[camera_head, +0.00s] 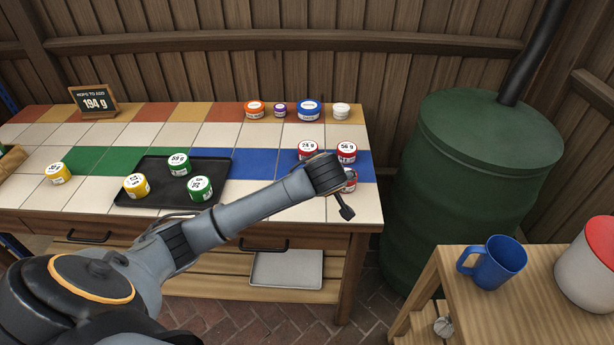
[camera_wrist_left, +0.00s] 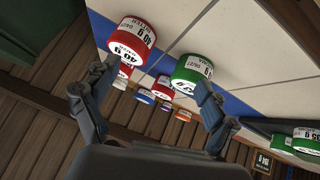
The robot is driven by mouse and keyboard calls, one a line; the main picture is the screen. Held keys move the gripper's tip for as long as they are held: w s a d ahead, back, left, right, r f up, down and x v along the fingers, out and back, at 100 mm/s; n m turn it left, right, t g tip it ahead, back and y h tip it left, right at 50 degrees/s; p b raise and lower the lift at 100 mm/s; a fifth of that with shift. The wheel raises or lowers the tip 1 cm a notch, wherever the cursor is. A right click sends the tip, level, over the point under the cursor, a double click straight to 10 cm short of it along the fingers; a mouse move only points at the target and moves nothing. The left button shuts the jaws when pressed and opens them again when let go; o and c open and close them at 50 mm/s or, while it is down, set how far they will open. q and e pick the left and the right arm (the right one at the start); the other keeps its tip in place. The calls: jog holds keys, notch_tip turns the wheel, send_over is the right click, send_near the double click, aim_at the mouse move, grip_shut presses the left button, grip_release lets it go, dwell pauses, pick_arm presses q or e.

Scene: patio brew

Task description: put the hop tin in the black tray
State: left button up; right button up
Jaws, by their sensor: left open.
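The black tray (camera_head: 155,170) lies on the tiled table and holds a yellow tin (camera_head: 136,186) and two green tins (camera_head: 179,164). My left gripper (camera_wrist_left: 157,75) is open and empty at the table's right end. In the left wrist view, a green tin (camera_wrist_left: 188,72) stands ahead near its right finger, and a red tin (camera_wrist_left: 130,42) marked 40 g ahead near its left finger. In the head view my arm hides the green one and partly covers a red tin (camera_head: 350,180). Two more red tins, 24 g (camera_head: 307,149) and 56 g (camera_head: 347,152), stand behind.
A lone yellow tin (camera_head: 58,173) stands left of the tray. Small orange, purple, blue (camera_head: 308,109) and white tins line the back edge. A sign (camera_head: 95,101) reads 194 g. A green barrel (camera_head: 470,180) stands right of the table. A blue mug (camera_head: 493,262) stands on a side table.

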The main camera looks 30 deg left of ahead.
pick_arm(q)
jog(key=s+a+r+n+g+p, duration=0.1)
jog(key=a+r+g, duration=0.35)
jog(key=r, duration=0.35)
jog(key=shift+g, duration=0.25)
jog(key=x, duration=0.7)
jog(key=shift+s+d+f, duration=0.15)
jog(key=shift+d+f, duration=0.05)
jog(key=shift+f, duration=0.25)
jog(key=shift+x, duration=2.65)
jog(key=c, duration=1.4)
jog(key=shift+o, duration=0.2)
jog(key=shift+r, duration=0.1)
jog(key=shift+r, duration=0.1)
